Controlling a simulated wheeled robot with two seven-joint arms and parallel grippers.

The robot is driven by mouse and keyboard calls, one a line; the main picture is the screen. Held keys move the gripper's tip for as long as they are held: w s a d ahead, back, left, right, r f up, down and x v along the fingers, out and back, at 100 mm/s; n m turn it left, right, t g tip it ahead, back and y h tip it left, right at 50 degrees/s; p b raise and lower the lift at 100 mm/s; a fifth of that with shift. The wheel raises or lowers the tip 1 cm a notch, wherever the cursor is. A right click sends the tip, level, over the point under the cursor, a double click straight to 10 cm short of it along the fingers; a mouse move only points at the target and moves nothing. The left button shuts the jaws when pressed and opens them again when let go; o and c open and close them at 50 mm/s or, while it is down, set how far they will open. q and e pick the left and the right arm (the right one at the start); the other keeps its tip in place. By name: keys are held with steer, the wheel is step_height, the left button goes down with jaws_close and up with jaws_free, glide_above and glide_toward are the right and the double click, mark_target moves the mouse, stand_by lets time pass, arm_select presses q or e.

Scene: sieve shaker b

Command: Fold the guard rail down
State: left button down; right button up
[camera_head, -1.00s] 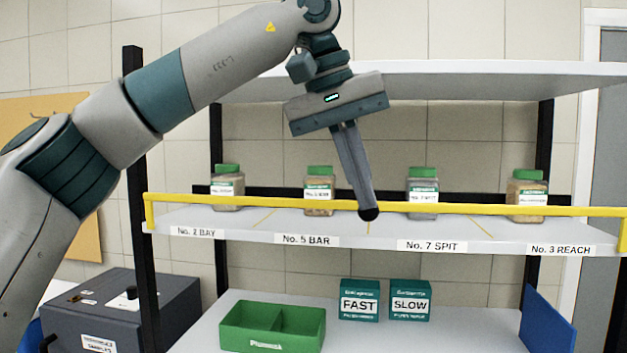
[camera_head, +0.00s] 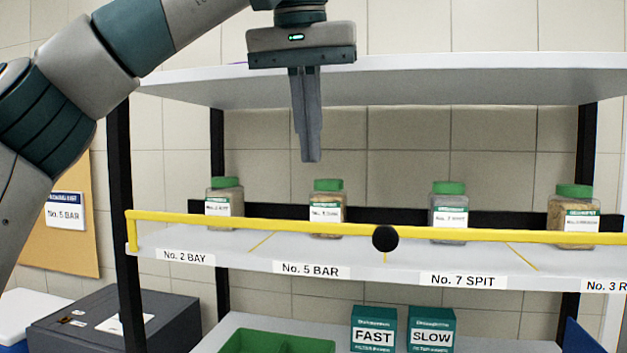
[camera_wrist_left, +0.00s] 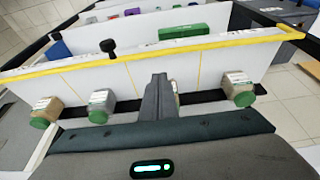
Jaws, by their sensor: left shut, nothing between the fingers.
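The yellow guard rail (camera_head: 300,228) stands raised along the front edge of the middle shelf (camera_head: 350,265), crossing in front of the jars. A round black knob (camera_head: 385,238) sits at the rail's middle. In the left wrist view the rail (camera_wrist_left: 190,46) runs across the upper part, with the knob (camera_wrist_left: 108,46) left of centre. My left gripper (camera_head: 312,160) is shut and empty, pointing down above the shelf, up and left of the knob and apart from the rail. It also shows in the left wrist view (camera_wrist_left: 158,80). My right gripper is not in view.
Several green-lidded jars stand behind the rail, including the No. 5 BAR jar (camera_head: 328,208) and No. 7 SPIT jar (camera_head: 449,212). The upper shelf (camera_head: 420,80) overhangs them. Below are FAST (camera_head: 373,330) and SLOW (camera_head: 431,330) boxes and a green tray (camera_head: 235,343).

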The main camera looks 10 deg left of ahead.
arm_select(q)
steer(key=shift+p+x, duration=0.95)
steer(key=shift+x, duration=3.95)
